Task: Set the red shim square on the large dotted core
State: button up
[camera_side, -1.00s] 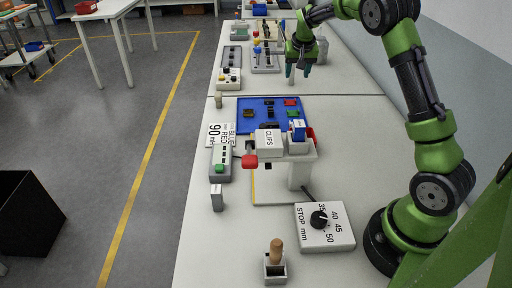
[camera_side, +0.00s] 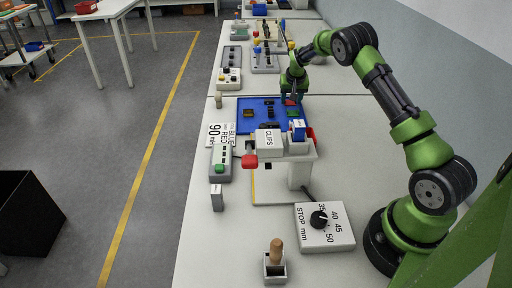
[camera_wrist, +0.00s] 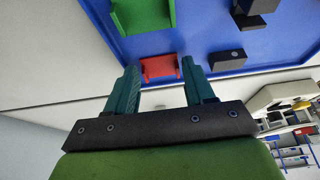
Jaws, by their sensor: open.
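The red shim (camera_wrist: 160,68) lies on the blue tray (camera_wrist: 180,40) near its edge; it is a small channel-like piece with raised ends. My gripper (camera_wrist: 160,72) is open, and its teal fingertips appear on either side of the shim in the wrist view. I cannot tell whether they touch it. In the side view my gripper (camera_side: 291,98) is down at the tray's far right corner and mostly hides the shim. Dark pieces lie on the tray, among them a block (camera_wrist: 228,60) with a small mark and another dark piece (camera_wrist: 257,6). I cannot tell which is the large dotted core.
A green piece (camera_wrist: 143,15) lies close to the shim on the tray. In the side view, the white CLIPS fixture (camera_side: 269,139) stands in front of the tray, with a STOP mm dial box (camera_side: 324,226) nearer. The table left of the fixture holds a green-button box (camera_side: 221,161).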

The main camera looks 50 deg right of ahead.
jog(key=shift+d+f, duration=0.1)
jog(key=shift+f, duration=0.05)
jog(key=c, duration=0.7)
